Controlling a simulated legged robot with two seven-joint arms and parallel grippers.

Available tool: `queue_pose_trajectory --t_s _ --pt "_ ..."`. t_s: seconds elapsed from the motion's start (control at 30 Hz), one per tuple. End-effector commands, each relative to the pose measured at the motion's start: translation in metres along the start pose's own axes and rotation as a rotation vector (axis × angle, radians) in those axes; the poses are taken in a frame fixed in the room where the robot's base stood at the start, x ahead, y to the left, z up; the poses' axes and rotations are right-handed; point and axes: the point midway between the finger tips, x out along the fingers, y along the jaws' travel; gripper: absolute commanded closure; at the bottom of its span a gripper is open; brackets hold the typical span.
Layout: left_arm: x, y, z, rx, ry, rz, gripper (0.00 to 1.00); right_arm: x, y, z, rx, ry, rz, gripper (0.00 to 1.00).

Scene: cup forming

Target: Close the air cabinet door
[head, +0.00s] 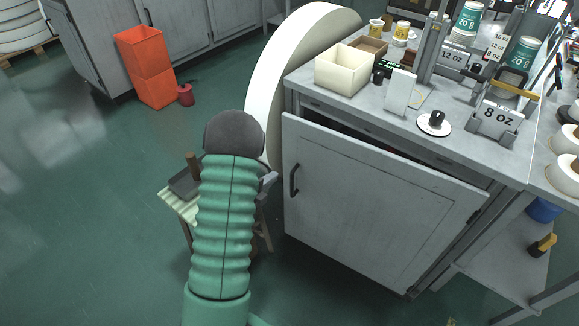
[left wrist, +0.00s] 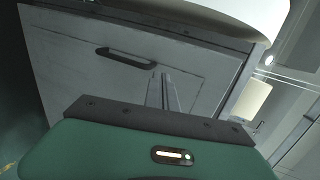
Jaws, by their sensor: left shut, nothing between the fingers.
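The grey cabinet door (head: 375,210) stands under the counter, with a dark handle (head: 294,181) near its left edge. It is partly open: its top edge stands out from the cabinet front, with a dark gap behind. My left arm reaches up from the bottom, and its gripper (head: 268,179) shows in part left of the handle. In the left wrist view the shut, empty fingers (left wrist: 165,92) point towards the door (left wrist: 85,65), below and right of its handle (left wrist: 125,57). I cannot tell whether they touch it. My right gripper is not in view.
The counter (head: 400,122) above holds a cream bin (head: 343,69), cups and signs. A large white curved rim (head: 285,65) stands left of the cabinet. A small stool (head: 180,205) is beside my left arm. Orange bins (head: 147,65) stand farther back; green floor at left is clear.

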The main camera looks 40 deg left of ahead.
Motion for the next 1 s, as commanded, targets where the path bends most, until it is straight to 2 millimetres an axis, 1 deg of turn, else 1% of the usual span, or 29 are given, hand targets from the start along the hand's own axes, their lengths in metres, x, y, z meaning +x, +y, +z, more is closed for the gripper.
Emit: queue_pose_trajectory --t_s 0.03,0.1,0.3,0.4,0.5,0.63,1.0 --pt "0.012 0.002 -0.001 0.002 0.003 0.0 1.0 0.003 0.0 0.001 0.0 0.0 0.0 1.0" --pt "0.028 0.002 -0.001 0.001 0.004 0.0 1.0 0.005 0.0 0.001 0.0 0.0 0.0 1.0" --pt "0.071 0.003 -0.001 0.002 0.004 0.0 1.0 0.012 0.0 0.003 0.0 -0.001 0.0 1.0" --pt "0.089 -0.004 -0.001 0.003 0.003 0.0 1.0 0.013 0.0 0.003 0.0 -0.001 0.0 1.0" --pt "0.101 -0.008 -0.001 0.002 0.003 0.0 1.0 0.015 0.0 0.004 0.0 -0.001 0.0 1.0" --pt "0.109 -0.011 -0.001 0.001 0.003 0.002 1.0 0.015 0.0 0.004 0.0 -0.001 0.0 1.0" --pt "0.11 -0.011 0.001 0.0 0.0 0.003 1.0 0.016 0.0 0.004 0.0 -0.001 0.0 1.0"
